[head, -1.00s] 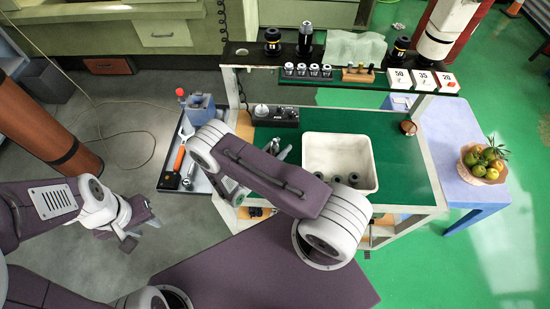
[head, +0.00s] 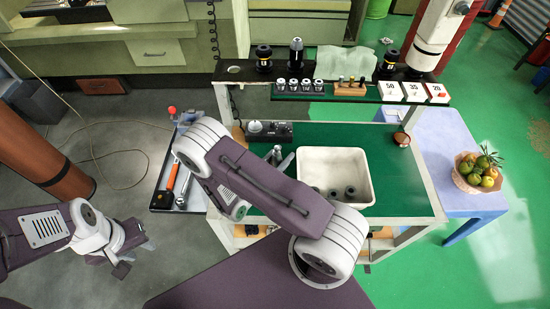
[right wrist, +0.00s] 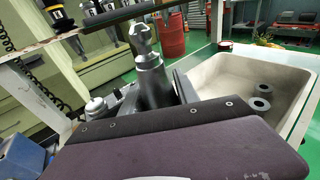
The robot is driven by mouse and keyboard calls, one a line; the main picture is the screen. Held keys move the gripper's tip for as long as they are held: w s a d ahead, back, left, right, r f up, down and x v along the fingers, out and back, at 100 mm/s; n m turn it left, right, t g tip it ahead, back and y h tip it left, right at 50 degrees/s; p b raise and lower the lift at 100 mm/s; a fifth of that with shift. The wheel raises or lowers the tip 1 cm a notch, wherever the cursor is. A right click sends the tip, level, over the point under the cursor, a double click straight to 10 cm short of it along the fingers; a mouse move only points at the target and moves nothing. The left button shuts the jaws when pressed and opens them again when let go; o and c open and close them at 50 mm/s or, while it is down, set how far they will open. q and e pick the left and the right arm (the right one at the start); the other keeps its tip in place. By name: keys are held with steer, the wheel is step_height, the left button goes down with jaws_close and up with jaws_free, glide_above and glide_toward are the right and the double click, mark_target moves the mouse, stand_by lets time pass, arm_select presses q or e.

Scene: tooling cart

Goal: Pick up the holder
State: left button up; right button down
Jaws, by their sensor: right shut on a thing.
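A grey metal holder (right wrist: 150,75) with a stepped, narrower top stands upright just beyond the dark wrist body in the right wrist view. My right gripper (right wrist: 155,97) is shut on it, with dark fingers low around its body. In the head view, my right gripper (head: 281,158) is mostly hidden behind my own arm, over the green cart top left of the white bin. My left gripper (head: 136,257) is open and empty over the grey floor at the lower left.
The white bin (head: 362,190) holds several dark ringed parts. Black holders (head: 296,52) and small sockets stand on the upper shelf, beside number cards (head: 414,92). A black control box (head: 269,132) sits on the green cart top (head: 410,195). A fruit basket (head: 477,172) stands on the blue table.

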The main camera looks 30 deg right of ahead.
steer(key=s+d+r+p, duration=0.1)
steer(key=s+d+r, duration=0.4)
steer(key=s, duration=0.2)
steer(key=shift+d+r+p, duration=0.3)
steer(key=shift+d+p, duration=0.05)
steer(key=shift+p, duration=0.05)
steer(key=shift+r+p, duration=0.7)
steer(key=shift+r, duration=0.05)
steer(key=shift+f, duration=0.1)
stand_by(0.6)
